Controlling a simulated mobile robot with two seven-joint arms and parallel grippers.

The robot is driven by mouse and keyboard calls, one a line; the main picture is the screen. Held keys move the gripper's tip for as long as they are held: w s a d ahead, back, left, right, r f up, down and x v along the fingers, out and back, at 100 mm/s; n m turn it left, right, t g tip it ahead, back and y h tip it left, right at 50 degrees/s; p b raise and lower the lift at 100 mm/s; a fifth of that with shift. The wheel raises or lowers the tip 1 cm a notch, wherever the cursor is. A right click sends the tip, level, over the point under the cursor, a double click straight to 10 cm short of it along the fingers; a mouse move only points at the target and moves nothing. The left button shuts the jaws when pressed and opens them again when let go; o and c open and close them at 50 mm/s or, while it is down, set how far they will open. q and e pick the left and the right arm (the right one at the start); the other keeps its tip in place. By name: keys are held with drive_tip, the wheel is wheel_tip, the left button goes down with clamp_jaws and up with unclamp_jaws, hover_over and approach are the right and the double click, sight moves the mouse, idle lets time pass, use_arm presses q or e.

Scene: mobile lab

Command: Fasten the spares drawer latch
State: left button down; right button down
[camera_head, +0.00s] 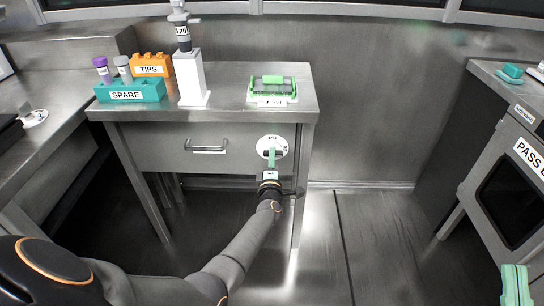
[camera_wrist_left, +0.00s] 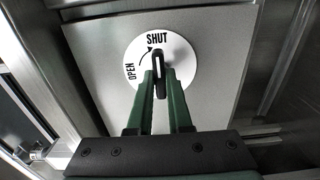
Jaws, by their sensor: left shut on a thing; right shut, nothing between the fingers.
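The latch is a round white dial (camera_wrist_left: 184,56) marked OPEN and SHUT, on the right of the drawer front (camera_head: 160,143); it also shows in the head view (camera_head: 265,142). Its black knob (camera_wrist_left: 158,55) stands upright in the left wrist view and points up near the word SHUT. My left gripper (camera_wrist_left: 161,88) is shut on the knob, one green finger on each side; in the head view (camera_head: 272,156) it covers part of the dial. The drawer looks pushed in. My right gripper (camera_head: 515,285) shows at the bottom right, away from the latch, shut and empty.
A SPARE rack (camera_head: 130,92), an orange TIPS box (camera_head: 150,66), a white stand (camera_head: 190,80) and a green-framed tray (camera_head: 272,88) stand on the bench top. The drawer handle (camera_head: 206,148) is left of the latch. A cabinet (camera_head: 515,170) stands right; the floor between is clear.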

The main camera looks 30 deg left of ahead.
drive_tip(key=shift+w+f, duration=0.1)
drive_tip(key=shift+f, duration=0.05)
use_arm(q)
drive_tip(key=c, duration=0.8)
unclamp_jaws()
drive_tip(key=shift+c, duration=0.2)
drive_tip(key=p+v, duration=0.4)
drive_tip(key=v, duration=0.3)
drive_tip(key=shift+s, duration=0.25)
use_arm(e)
wheel_tip(320, 180, down, 23)
drive_tip(key=d+m+g+h, duration=0.1)
drive_tip(key=m+g+h, duration=0.4)
drive_tip(key=g, duration=0.4)
drive_tip(key=shift+s+h, duration=0.35)
drive_tip(key=shift+h, duration=0.15)
use_arm(q)
drive_tip(key=shift+d, duration=0.1)
use_arm(e)
drive_tip(key=shift+d, duration=0.1)
